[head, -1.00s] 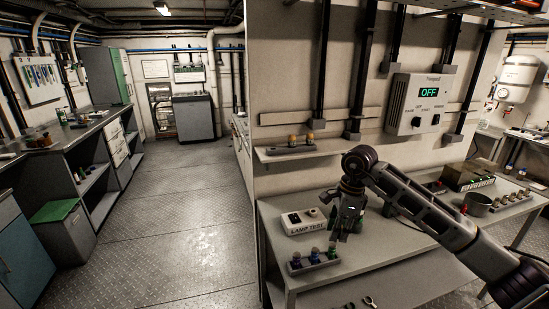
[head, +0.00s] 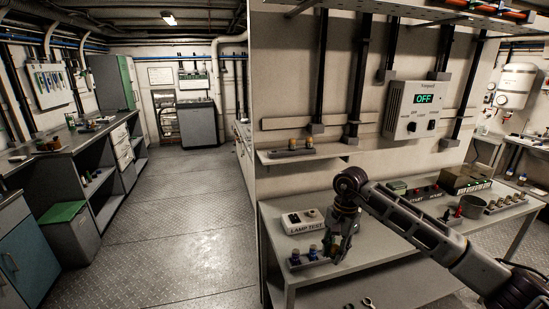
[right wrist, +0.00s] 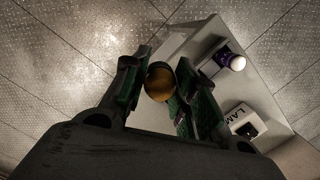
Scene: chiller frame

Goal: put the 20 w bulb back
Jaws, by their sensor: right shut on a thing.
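My right gripper (head: 335,253) points down at the right end of the small bulb rack (head: 318,264) on the bench. It is shut on a bulb with a round amber-brown top (right wrist: 159,80), seen between the green-padded fingers in the right wrist view. Its wattage mark cannot be read. Two blue-topped bulbs (head: 312,252) stand in the rack's left and middle places; one shows purple in the right wrist view (right wrist: 226,60). The gripper hides the rack's right end, so I cannot tell whether the held bulb touches it. My left gripper is not in view.
The white lamp test box (head: 303,222) stands behind the rack. A wall shelf (head: 330,152) above carries a holder with amber-topped bulbs (head: 309,142). A control box (head: 421,110) on the wall reads OFF. A metal cup (head: 475,206) stands farther right on the bench.

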